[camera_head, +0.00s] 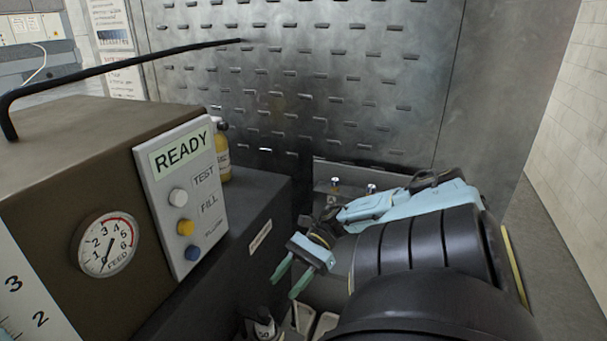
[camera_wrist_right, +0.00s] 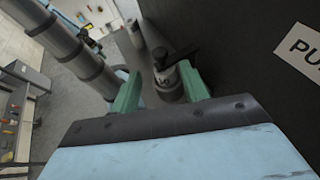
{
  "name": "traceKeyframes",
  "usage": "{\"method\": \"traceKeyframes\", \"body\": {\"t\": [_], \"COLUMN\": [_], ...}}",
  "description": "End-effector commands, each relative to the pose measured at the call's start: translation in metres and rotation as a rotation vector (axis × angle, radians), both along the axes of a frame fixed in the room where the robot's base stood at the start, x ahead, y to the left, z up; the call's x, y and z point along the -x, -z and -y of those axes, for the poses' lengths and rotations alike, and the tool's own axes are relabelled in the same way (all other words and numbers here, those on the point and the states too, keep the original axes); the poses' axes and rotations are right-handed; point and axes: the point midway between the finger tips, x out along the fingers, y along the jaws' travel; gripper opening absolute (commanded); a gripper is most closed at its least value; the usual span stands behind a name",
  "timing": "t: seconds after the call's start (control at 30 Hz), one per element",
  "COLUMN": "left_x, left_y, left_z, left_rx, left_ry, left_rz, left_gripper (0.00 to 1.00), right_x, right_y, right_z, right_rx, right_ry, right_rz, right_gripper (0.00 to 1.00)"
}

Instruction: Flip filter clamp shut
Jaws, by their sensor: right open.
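My right gripper (camera_head: 283,290) is open and points down beside the dark side of the machine in the head view. In the right wrist view its two green fingers (camera_wrist_right: 161,69) are spread apart with nothing held. Beyond the fingertips, between them in the picture, stands a small cylinder with a pale label (camera_wrist_right: 166,78) and a black lever-like piece (camera_wrist_right: 178,56) at its top. This may be the filter and its clamp; I cannot tell the lever's exact position. A similar labelled part (camera_head: 264,322) shows low in the head view, below the gripper. My left gripper is out of view.
The brown machine (camera_head: 60,150) with its READY panel (camera_head: 182,190) and FEED gauge (camera_head: 105,244) fills the left. A yellow bottle (camera_head: 222,158) stands behind the panel. A perforated metal wall (camera_head: 300,75) closes the back. A dark wall (camera_wrist_right: 240,50) with a sign is close beside the fingers.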

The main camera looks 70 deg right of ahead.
Motion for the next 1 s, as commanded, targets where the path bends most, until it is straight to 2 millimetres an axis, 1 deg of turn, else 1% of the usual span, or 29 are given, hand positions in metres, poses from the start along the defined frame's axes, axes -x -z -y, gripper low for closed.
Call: {"method": "traceKeyframes", "body": {"t": [0.03,0.2,0.3,0.4,0.57,1.0], "left_x": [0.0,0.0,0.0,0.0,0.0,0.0], "left_y": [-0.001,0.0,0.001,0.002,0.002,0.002], "left_z": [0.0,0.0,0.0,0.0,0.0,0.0], "left_rx": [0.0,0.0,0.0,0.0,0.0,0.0], "left_ry": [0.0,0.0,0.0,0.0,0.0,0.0], "left_rz": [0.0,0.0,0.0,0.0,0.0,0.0], "left_gripper": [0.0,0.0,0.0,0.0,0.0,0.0], "right_x": [0.004,0.015,0.019,0.022,0.024,0.023], "right_y": [-0.004,-0.017,-0.022,-0.026,-0.028,-0.028], "right_z": [0.012,0.041,0.052,0.059,0.063,0.062], "right_rx": [0.003,0.003,0.002,0.001,0.0,0.0], "right_ry": [0.003,0.003,0.002,0.001,0.0,0.0], "right_rz": [-0.003,-0.001,0.0,0.0,0.0,0.0], "right_gripper": [0.45,0.45,0.45,0.45,0.45,0.45]}}
